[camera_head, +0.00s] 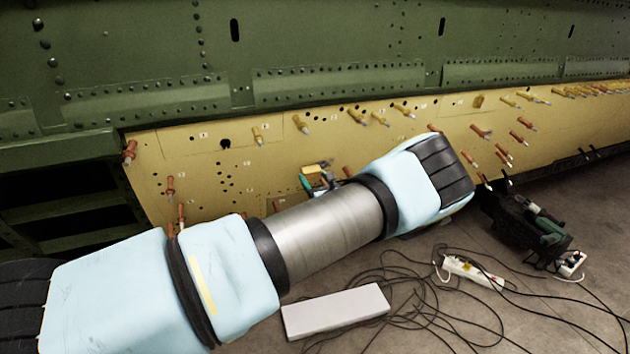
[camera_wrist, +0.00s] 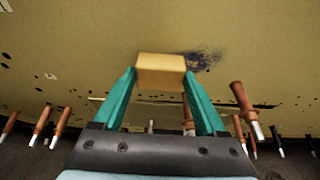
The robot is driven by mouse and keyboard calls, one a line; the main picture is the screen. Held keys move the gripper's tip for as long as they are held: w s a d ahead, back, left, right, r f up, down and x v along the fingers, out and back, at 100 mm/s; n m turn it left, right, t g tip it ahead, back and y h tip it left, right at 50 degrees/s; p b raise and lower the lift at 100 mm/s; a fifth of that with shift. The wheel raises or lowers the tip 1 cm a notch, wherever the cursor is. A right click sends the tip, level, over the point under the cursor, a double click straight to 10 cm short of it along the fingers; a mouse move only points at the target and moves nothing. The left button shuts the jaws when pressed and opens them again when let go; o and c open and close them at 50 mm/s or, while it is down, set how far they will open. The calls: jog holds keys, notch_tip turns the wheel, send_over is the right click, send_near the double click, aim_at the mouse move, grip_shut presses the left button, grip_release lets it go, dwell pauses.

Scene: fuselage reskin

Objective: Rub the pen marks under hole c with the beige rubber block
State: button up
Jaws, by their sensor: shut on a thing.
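My gripper (camera_wrist: 158,100) is shut on the beige rubber block (camera_wrist: 161,66), held between its two teal fingers in the wrist view. The block is close to the yellow panel (camera_wrist: 90,60); I cannot tell whether it touches. Dark blue pen marks (camera_wrist: 205,59) show on the panel just right of the block, and the block may cover part of them. In the head view my gripper (camera_head: 318,182) and the block (camera_head: 315,168) are at the panel's lower part, partly behind my arm. Hole c cannot be made out by its label.
Several orange-brown pins stick out of the panel, one close right of my gripper (camera_wrist: 241,100). A green riveted fuselage (camera_head: 320,45) is above. Cables, a power strip (camera_head: 472,272), a white box (camera_head: 335,311) and a dark tool bag (camera_head: 520,222) lie on the floor.

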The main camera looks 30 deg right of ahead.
jog(key=shift+w+r, duration=0.1)
jog(key=shift+w, duration=0.25)
jog(key=shift+s+d+b, duration=0.2)
jog(key=shift+d+b, duration=0.75)
jog(key=shift+d, duration=0.3)
jog(key=d+b, duration=0.2)
jog(key=d, duration=0.1)
jog(key=shift+s+d, duration=0.15)
jog(key=shift+d, duration=0.05)
jog(key=shift+d+b, duration=0.45)
jog(key=shift+b, duration=0.05)
jog(key=shift+s+d+b, duration=0.15)
jog(key=shift+d+b, duration=0.55)
jog(key=shift+d, duration=0.1)
jog(key=shift+s+d+b, duration=0.1)
jog(key=shift+d+b, duration=0.55)
jog(key=shift+d, duration=0.15)
jog(key=shift+w, duration=0.1)
